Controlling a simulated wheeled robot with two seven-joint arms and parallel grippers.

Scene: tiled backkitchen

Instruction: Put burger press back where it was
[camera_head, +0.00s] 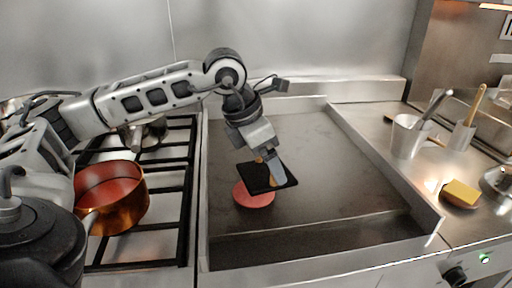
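The burger press (287,178) is a black square plate with a wooden-coloured handle, in the middle of the head view. It lies over or just beyond the right rear edge of a round red patty (253,199) on the flat griddle (350,170). I cannot tell whether the press touches the patty or hangs slightly above it. My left gripper (268,172) points down over the press with its fingers at the handle and appears shut on it. The fingers hide most of the handle. My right gripper is not in view.
A copper pot (125,215) stands on the stove grate (186,190) at the left. The right counter holds white containers (407,137) with utensils and a yellow sponge (461,192) in a bowl. Raised metal walls edge the griddle, whose right side is clear.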

